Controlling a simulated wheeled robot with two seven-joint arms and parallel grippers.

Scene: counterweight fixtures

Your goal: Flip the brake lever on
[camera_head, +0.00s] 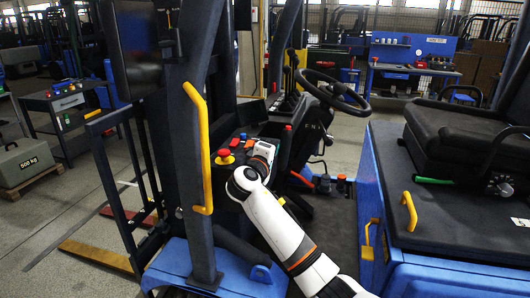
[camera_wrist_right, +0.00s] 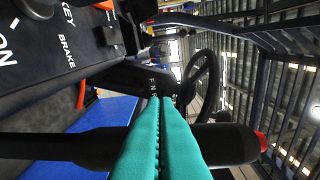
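The brake lever is a black upright bar with a red tip, seen beside the steering column in the head view (camera_head: 284,147). In the right wrist view the lever (camera_wrist_right: 232,146) lies across the picture, its red tip at the right. My right gripper (camera_wrist_right: 164,102) has its teal fingers pressed together with nothing visible between them. The fingers cross in front of the lever and hide its middle; I cannot tell whether they touch it. In the head view my right gripper (camera_head: 264,151) is at the dash, its fingers hidden. My left gripper is out of view.
A panel (camera_wrist_right: 50,68) reads KEY, BRAKE and ON. A red knob on yellow (camera_head: 224,156) is left of my right wrist. The steering wheel (camera_head: 332,90) is to the right. A blue mast post with a yellow handle (camera_head: 199,150) stands on the left.

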